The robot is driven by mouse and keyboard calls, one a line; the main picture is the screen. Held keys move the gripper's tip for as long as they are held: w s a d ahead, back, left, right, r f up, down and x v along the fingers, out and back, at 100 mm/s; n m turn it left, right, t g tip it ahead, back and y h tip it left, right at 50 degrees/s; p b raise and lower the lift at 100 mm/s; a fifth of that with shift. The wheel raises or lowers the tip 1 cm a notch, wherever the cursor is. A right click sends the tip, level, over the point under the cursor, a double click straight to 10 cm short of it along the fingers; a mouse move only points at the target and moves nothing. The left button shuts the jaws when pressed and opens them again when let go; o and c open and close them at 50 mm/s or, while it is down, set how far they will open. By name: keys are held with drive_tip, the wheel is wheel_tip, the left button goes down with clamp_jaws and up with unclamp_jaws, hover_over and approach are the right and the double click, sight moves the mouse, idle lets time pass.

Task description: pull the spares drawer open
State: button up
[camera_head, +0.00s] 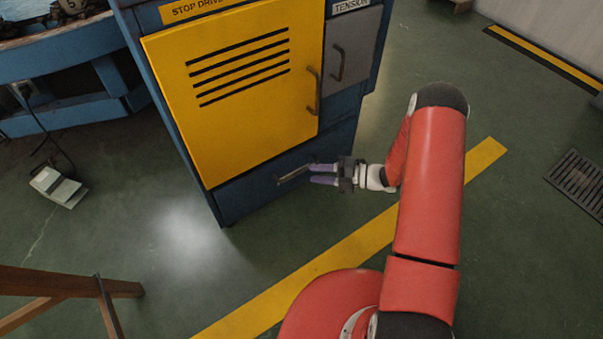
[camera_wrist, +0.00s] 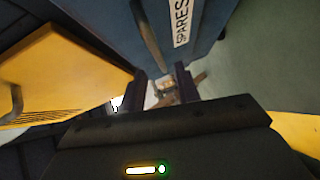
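The spares drawer (camera_head: 252,190) is the blue front low on the cabinet, below the yellow door; it looks shut. Its label reads SPARES (camera_wrist: 181,22) in the wrist view. A bar handle (camera_head: 292,176) runs along the drawer front, and it also shows in the wrist view (camera_wrist: 149,38). My gripper (camera_head: 310,174) is at the handle's right end, fingers pointing left. In the wrist view my gripper (camera_wrist: 160,76) has its two dark fingers apart, with the handle's near end appearing at the gap between the tips. I cannot tell whether they touch it.
Above the drawer are a yellow door (camera_head: 235,90) with a handle and a grey TENSION door (camera_head: 352,50). A grey pedal (camera_head: 58,187) lies on the floor at left, and a wooden frame (camera_head: 60,286) stands lower left. The green floor before the drawer is clear, with a yellow stripe (camera_head: 300,275).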

sight(298, 172)
drive_tip(key=x, duration=0.6)
drive_tip(key=shift+a+b, duration=0.2)
drive_tip(key=shift+b, duration=0.15)
clamp_jaws()
